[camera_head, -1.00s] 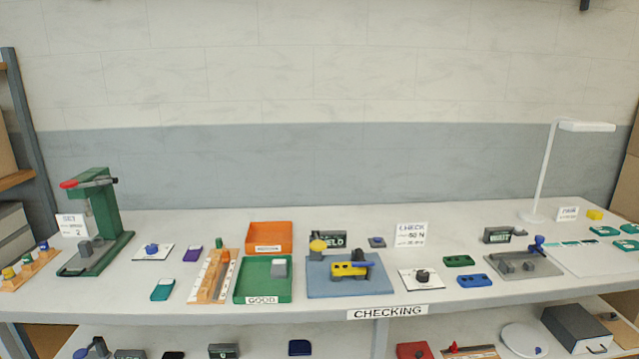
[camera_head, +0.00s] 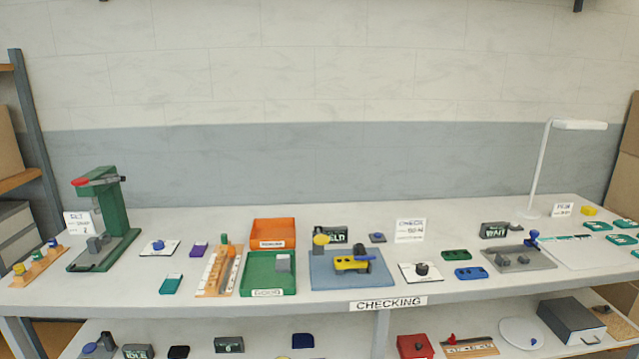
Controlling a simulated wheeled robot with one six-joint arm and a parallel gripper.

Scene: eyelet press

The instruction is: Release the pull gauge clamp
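The pull gauge appears to be the unit on a blue base plate (camera_head: 318,283) in the middle of the table, with a yellow body (camera_head: 350,264) lying on it. A round yellow knob or disc (camera_head: 321,240) stands at the plate's back left. A dark box (camera_head: 330,234) behind it has lettering that seems to read HELD. The fine shape of the clamp is too small to tell. My gripper is not in view.
An orange tray (camera_head: 273,231) and a green tray (camera_head: 247,275) stand left of the gauge. A white card with a dark knob (camera_head: 421,270) lies to its right. A green press (camera_head: 111,210) stands at the left, a white lamp (camera_head: 545,170) at the right.

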